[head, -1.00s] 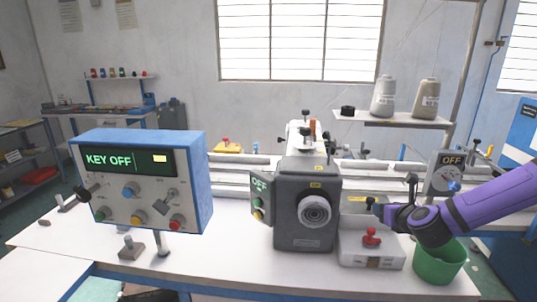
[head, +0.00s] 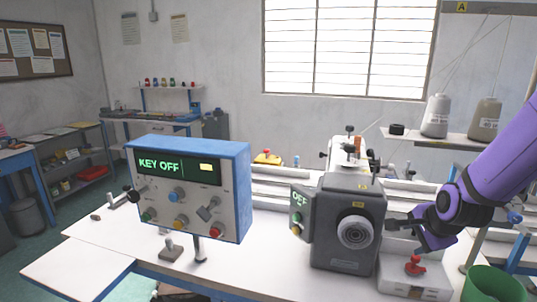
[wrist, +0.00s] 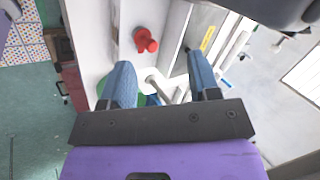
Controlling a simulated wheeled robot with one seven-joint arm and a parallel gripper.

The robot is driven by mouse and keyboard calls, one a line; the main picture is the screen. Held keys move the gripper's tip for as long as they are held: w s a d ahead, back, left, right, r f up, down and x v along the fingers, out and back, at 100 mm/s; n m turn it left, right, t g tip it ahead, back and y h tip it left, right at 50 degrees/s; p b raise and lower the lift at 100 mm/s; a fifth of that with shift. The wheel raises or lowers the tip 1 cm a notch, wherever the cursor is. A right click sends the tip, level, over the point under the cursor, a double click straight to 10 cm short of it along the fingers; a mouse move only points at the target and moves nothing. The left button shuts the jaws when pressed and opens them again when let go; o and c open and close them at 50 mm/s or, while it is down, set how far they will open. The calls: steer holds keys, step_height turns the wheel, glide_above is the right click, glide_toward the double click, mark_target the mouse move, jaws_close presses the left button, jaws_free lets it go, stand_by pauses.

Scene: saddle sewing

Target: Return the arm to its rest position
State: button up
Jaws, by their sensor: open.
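My purple arm reaches in from the right in the head view. My gripper (head: 402,233) is beside the right side of the grey sewing machine head (head: 352,225), above a white box with a red knob (head: 415,265). In the wrist view my gripper (wrist: 160,85) has its two blue fingers spread apart with nothing held between them. The red knob also shows in the wrist view (wrist: 146,41), beyond the fingers.
A blue control box (head: 190,190) reading KEY OFF stands on the white table (head: 115,240) at left. Thread cones (head: 435,117) sit on a shelf at the back right. A green bucket (head: 492,285) is at the lower right. The table's left part is mostly clear.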

steer(key=s+a+r+n, duration=0.2)
steer(key=s+r+n, duration=0.6)
steer(key=s+r, duration=0.2)
steer(key=s+a+r+n+g, duration=0.1)
steer(key=s+a+r+n, duration=0.2)
steer(key=s+r+n, duration=0.5)
steer(key=shift+s+r, duration=1.4)
steer(key=shift+s, duration=0.5)
